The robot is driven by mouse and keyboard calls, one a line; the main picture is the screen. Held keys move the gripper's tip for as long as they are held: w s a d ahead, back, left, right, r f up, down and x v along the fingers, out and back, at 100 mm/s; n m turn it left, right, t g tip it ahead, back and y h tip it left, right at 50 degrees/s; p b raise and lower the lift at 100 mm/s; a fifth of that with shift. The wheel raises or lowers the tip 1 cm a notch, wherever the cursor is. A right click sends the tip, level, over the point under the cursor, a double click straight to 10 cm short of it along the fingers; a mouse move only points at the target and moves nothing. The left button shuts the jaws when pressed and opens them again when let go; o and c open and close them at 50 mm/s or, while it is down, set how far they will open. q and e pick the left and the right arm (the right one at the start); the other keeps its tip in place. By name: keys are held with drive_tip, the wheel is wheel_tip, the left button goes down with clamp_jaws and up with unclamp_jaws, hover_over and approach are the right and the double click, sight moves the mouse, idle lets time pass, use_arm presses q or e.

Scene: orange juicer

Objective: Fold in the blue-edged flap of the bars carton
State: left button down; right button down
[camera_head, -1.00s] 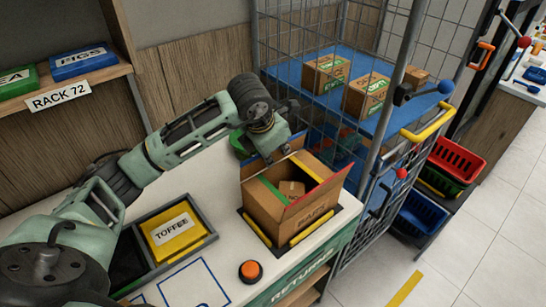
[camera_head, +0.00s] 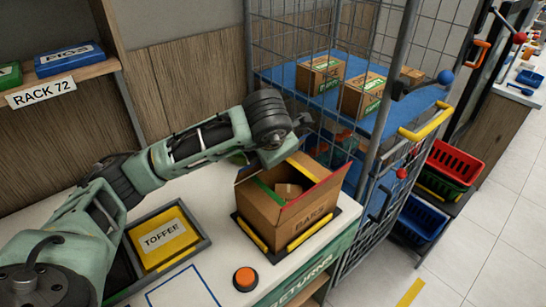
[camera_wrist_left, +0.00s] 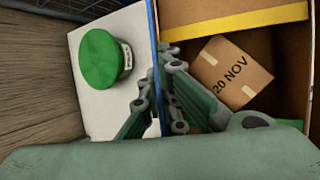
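The bars carton (camera_head: 275,219) stands open on the counter. It holds a small box (camera_wrist_left: 232,72) marked 20 NOV. Its red-edged flap (camera_head: 315,198) stands raised at the front right, and a yellow edge (camera_head: 302,168) shows at the back. In the left wrist view a thin blue edge (camera_wrist_left: 154,30) runs along the carton's left side, seen nearly edge-on. My left gripper (camera_wrist_left: 158,70) is open, its fingertips around or beside this blue edge. I cannot tell whether they touch it. My right gripper is not in view.
A green round object (camera_wrist_left: 100,56) stands on the counter beside the carton. A tray with a yellow TOFFEE box (camera_head: 162,238) and an orange button (camera_head: 245,278) are to the left and front. A wire cage (camera_head: 420,72) with cartons on a blue shelf stands behind.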

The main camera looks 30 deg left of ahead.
use_arm(q)
drive_tip(key=c, duration=2)
unclamp_jaws()
drive_tip(key=shift+r, duration=0.1)
drive_tip(key=shift+v, duration=5.95)
drive_tip(key=shift+c, duration=0.2)
